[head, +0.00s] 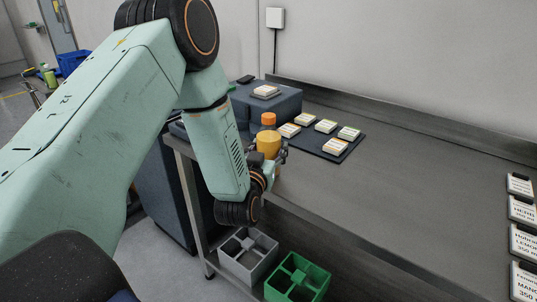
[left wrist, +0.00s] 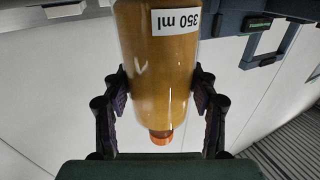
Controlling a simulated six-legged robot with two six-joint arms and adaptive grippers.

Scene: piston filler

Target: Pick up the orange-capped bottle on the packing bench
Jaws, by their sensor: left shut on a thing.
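The orange-capped bottle (head: 268,143) holds an amber liquid and stands about upright in the head view, over the left end of the packing bench (head: 400,190). In the left wrist view the bottle (left wrist: 157,70) appears upside down, with a white "350 ml" label and its orange cap low in the picture. My left gripper (head: 277,157) is shut on the bottle, one finger pad against each side, as the left wrist view (left wrist: 160,95) shows. I cannot tell whether the bottle's base touches the bench. My right gripper is not in view.
A dark mat (head: 335,157) with several label stacks lies behind the bottle, near a dark blue box (head: 275,108). More label cards (head: 522,210) lie at the right edge. Grey (head: 250,272) and green (head: 312,278) crates sit below the bench. The bench middle is clear.

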